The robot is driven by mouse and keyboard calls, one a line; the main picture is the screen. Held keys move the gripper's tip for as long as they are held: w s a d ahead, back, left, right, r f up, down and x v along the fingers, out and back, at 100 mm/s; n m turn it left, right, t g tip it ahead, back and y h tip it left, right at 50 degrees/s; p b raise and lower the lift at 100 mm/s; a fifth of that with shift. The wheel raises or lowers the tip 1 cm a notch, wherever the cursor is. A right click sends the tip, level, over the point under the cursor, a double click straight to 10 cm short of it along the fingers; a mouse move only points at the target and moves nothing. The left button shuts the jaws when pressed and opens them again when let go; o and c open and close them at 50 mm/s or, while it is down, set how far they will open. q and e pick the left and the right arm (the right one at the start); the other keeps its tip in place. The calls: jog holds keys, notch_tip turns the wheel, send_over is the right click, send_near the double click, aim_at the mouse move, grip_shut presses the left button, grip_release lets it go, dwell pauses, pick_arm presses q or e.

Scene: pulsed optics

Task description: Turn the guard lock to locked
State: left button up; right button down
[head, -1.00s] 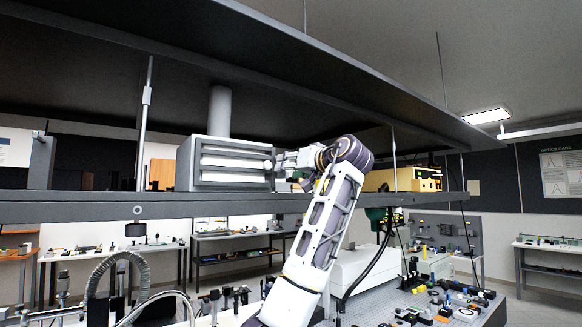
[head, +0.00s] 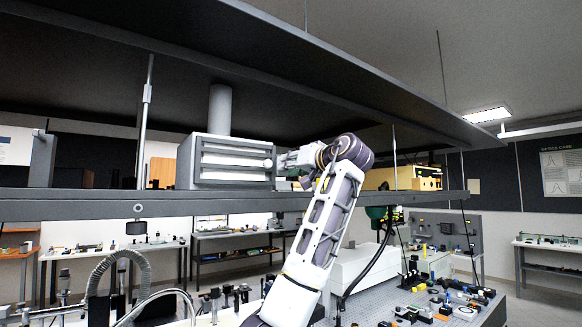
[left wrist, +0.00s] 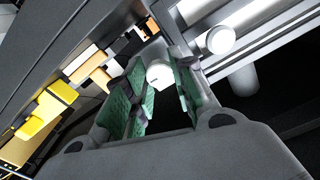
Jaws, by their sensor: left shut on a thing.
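A grey box (head: 186,163) with bright white slats stands on the overhead shelf. A round white knob (head: 268,163) shows at its right side, and a round white knob (left wrist: 220,40) also shows beside my fingers in the left wrist view. My left gripper (head: 286,161) is at the box's right side. In the left wrist view its green-padded fingers (left wrist: 160,92) are closed around a small white rounded piece (left wrist: 160,74), which I take to be the guard lock's handle. Its lock position cannot be read. My right gripper is not in view.
The shelf edge (head: 100,208) runs below the box and under my left arm's reach. A yellow unit (head: 405,179) stands on the shelf to the right. A thin post (head: 146,110) rises at the left. Below, an optics table (head: 385,300) holds many small parts.

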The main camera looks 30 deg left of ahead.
pick_arm(q)
jog(key=shift+m+b, duration=0.5)
jog(key=shift+m, duration=8.1)
jog(key=o, duration=1)
jog(key=shift+w+d+f, duration=0.1)
jog(key=shift+d, duration=0.05)
jog(key=shift+o, duration=0.2)
